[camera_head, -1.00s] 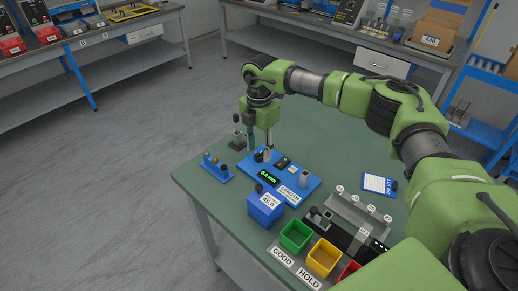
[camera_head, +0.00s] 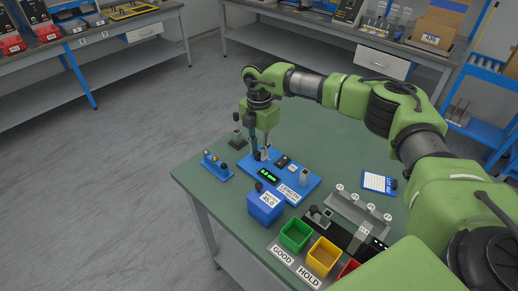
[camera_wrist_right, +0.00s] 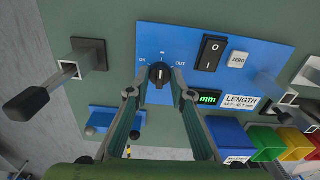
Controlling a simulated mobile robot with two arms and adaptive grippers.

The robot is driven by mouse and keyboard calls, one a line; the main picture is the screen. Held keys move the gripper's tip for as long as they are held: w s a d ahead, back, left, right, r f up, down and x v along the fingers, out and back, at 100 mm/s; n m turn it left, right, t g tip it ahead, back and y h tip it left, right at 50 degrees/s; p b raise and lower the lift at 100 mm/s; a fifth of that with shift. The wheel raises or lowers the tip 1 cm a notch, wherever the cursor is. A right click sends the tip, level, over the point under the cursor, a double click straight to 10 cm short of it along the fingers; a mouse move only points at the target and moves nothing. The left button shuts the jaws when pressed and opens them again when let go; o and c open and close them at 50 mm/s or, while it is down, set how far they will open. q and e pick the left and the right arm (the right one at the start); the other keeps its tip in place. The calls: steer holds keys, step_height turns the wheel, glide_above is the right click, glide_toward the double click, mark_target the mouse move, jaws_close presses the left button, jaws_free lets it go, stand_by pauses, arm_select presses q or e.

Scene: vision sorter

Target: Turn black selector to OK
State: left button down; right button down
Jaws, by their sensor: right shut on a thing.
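The black selector (camera_wrist_right: 160,75) is a round knob on the blue gauge panel (camera_wrist_right: 215,50). Its light pointer mark stands about upright in the wrist view, between small white labels; the right one reads OUT and the left one is too small to read surely. My right gripper (camera_wrist_right: 157,83) has a finger on each side of the knob and is shut on it. In the head view the right gripper (camera_head: 259,156) reaches down to the panel's far left part and hides the knob. My left gripper is not in view.
A black rocker switch (camera_wrist_right: 212,52) and green display (camera_wrist_right: 209,98) sit right of the knob. A post with a black handle (camera_wrist_right: 88,58) stands left. Green (camera_head: 296,235) and yellow bins (camera_head: 323,257) stand nearer on the table. The table's back middle is clear.

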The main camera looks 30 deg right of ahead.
steer(key=n, duration=0.5)
steer(key=n+b, duration=0.1)
steer(key=n, duration=0.5)
stand_by(0.3)
steer(key=shift+n, duration=0.3)
steer(key=c, duration=1.8)
jaws_free()
